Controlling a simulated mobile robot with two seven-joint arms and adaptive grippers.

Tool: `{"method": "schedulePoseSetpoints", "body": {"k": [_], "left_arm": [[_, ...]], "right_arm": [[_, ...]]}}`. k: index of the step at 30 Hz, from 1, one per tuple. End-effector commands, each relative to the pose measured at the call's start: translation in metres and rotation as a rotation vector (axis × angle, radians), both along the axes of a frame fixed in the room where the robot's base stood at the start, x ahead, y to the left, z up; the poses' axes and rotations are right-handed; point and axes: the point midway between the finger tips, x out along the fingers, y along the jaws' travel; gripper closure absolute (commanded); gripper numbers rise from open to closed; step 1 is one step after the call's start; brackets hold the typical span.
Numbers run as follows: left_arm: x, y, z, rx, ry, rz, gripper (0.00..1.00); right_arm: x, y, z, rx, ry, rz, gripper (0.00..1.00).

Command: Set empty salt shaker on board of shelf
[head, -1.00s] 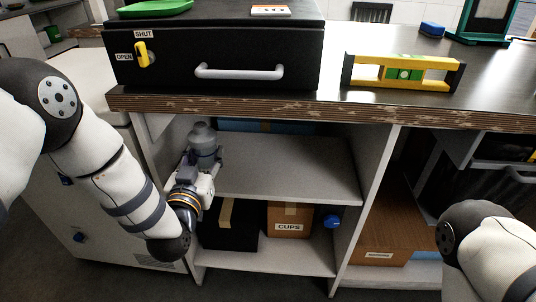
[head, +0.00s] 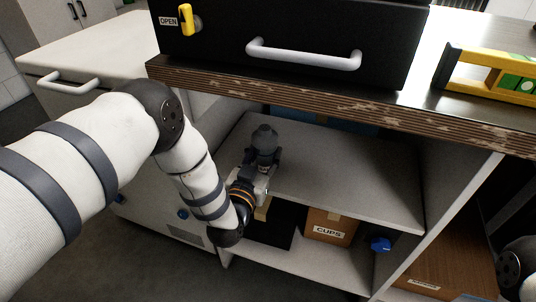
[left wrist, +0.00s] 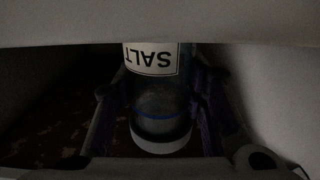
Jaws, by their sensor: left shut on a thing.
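The salt shaker (head: 264,137), a grey cylinder with a domed top, stands about upright in my left gripper (head: 263,160) in the head view. The left wrist view shows the shaker (left wrist: 160,105) between the two fingers (left wrist: 158,115), its SALT label upside down in the picture. The gripper is shut on it. Both are inside the shelf opening at the left end of the upper shelf board (head: 340,180). I cannot tell whether the shaker touches the board. My right gripper is out of view.
The counter edge (head: 300,95) overhangs the shelf. A black box with a handle (head: 305,55) and a yellow level (head: 500,75) are on the counter. A CUPS box (head: 330,222) and a blue knob-like thing (head: 380,243) are below. The upper board's middle and right are clear.

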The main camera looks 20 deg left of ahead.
Motion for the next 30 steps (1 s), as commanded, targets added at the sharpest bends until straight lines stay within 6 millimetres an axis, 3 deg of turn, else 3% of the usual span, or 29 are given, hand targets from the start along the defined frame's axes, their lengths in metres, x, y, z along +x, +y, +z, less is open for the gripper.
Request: {"method": "schedulePoseSetpoints", "body": {"k": [9, 10, 12, 13, 23, 30], "left_arm": [[0.000, 0.000, -0.003, 0.000, -0.002, 0.000, 1.00], [0.000, 0.000, -0.004, 0.000, -0.002, 0.000, 0.59], [0.000, 0.000, -0.002, 0.000, -0.002, 0.000, 0.44], [0.000, 0.000, -0.002, 0.000, -0.002, 0.000, 0.41], [0.000, 0.000, 0.004, 0.000, -0.004, 0.000, 0.41], [-0.061, 0.002, 0.002, 0.001, 0.001, -0.001, 0.41]], "right_arm": [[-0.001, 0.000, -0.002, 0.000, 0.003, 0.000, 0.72], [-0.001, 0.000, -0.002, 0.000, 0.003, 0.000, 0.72], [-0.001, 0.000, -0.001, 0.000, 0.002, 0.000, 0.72], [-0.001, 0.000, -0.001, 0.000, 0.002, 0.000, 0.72], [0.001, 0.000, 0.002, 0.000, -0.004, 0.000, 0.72], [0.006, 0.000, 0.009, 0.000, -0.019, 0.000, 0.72]]}}
